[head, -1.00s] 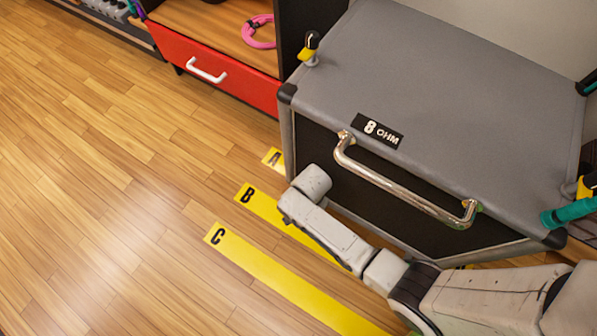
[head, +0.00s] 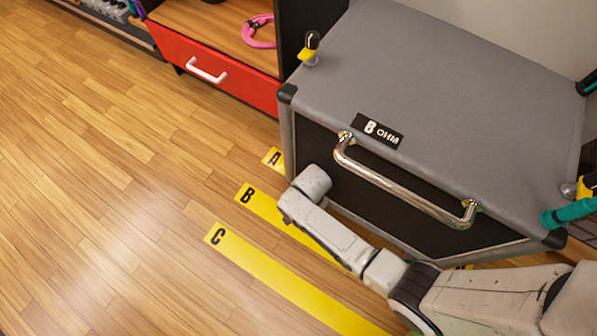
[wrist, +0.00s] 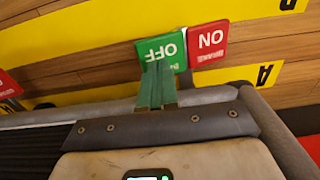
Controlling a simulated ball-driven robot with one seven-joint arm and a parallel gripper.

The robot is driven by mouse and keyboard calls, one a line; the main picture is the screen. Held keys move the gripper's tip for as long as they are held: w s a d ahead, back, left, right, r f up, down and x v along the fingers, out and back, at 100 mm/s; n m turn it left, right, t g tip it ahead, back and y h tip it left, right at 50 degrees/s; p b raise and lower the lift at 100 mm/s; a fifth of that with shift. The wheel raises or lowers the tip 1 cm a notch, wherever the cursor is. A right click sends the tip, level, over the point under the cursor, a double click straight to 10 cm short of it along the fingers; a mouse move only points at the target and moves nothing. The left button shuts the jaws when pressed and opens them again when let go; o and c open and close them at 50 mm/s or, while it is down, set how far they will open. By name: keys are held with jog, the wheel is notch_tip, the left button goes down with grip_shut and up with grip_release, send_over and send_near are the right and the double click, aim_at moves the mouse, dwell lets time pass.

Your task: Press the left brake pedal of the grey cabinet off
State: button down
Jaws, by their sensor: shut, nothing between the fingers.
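The grey cabinet (head: 450,70) stands at the right in the head view, with a chrome handle on its front. In the wrist view its brake pedal pair shows upside down: a green OFF pedal (wrist: 150,48) and, beside it on the right, a red ON pedal (wrist: 208,40). My gripper (wrist: 158,66) is shut and empty, its green fingers overlapping the lower part of the OFF pedal. They look to be at or very near its face; I cannot tell whether they press it. In the head view the fingers and pedals are hidden below my arm and the cabinet.
Another red pedal (wrist: 8,86) is cut off at the left edge of the wrist view. Yellow floor strips A (head: 273,159), B (head: 262,206) and C (head: 270,279) lie before the cabinet. A red drawer (head: 215,68) stands behind left. The wooden floor at left is clear.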

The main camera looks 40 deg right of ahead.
jog(key=shift+f+b, duration=0.95)
jog(key=shift+f, duration=0.35)
dwell(1.0)
notch_tip(320, 180, up, 7)
jog(key=p, duration=0.7)
dwell(0.8)
